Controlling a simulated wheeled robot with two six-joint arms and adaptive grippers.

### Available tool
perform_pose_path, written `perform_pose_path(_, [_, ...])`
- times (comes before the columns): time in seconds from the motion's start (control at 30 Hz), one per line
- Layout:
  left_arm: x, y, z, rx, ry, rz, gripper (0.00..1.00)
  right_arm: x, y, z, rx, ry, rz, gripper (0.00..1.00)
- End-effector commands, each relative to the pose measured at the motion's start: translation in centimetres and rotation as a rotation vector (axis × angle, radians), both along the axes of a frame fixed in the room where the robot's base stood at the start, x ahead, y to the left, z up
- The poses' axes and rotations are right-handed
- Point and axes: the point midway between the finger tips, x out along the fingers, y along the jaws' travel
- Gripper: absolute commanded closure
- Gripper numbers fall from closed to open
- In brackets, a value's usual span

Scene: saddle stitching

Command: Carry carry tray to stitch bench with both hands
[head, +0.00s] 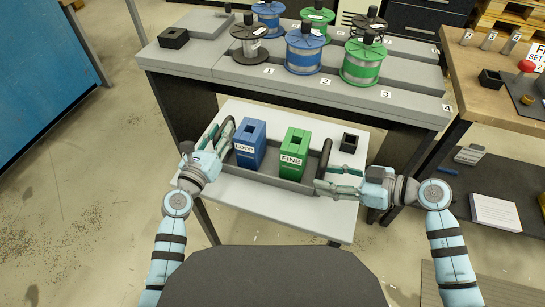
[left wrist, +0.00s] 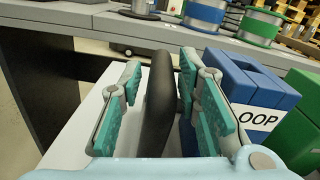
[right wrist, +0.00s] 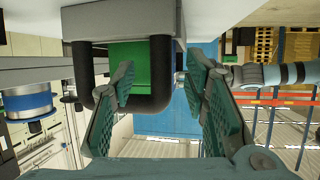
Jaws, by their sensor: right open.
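The grey carry tray (head: 281,182) sits on a small white table (head: 290,211). It holds a blue LOOP box (head: 250,143) and a green FINE box (head: 291,153), both upright. My left gripper (head: 226,136) is at the tray's left black handle. In the left wrist view the handle (left wrist: 157,100) stands between its open fingers, with a gap on each side. My right gripper (head: 322,187) is open by the right black handle (head: 324,157). In the right wrist view this handle (right wrist: 160,75) appears beyond the fingers, partly hidden by one finger.
Behind the white table stands a grey bench (head: 300,89) with several blue, green and dark wire spools. A small black holder (head: 349,142) sits right of the tray. A wooden table (head: 490,72) with tools is at the right. Open floor lies at the left.

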Motion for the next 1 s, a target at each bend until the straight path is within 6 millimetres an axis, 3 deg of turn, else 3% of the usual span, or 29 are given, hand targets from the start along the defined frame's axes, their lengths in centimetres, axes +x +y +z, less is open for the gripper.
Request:
perform_pose_path(0.2, [2.4,-0.8,0.0,0.000,0.000,0.000,0.70,1.1,2.0,-1.0,0.001,0.000,0.000,0.59])
perform_pose_path(0.53, [2.8,-0.9,0.0,0.001,0.000,0.000,0.70,1.3,2.3,-1.1,0.000,-0.001,0.000,0.59])
perform_pose_path(0.73, [2.7,-0.9,0.0,0.001,0.000,0.000,1.00,1.3,2.3,-1.1,-0.001,-0.001,-0.001,0.89])
perform_pose_path(0.8, [2.7,-0.9,0.0,0.001,0.000,0.000,1.00,1.3,2.3,-1.1,-0.001,-0.002,0.000,1.00])
perform_pose_path(1.0, [2.7,-0.9,0.0,0.000,0.000,0.000,1.00,1.3,2.3,-1.1,-0.001,-0.002,-0.001,1.00])
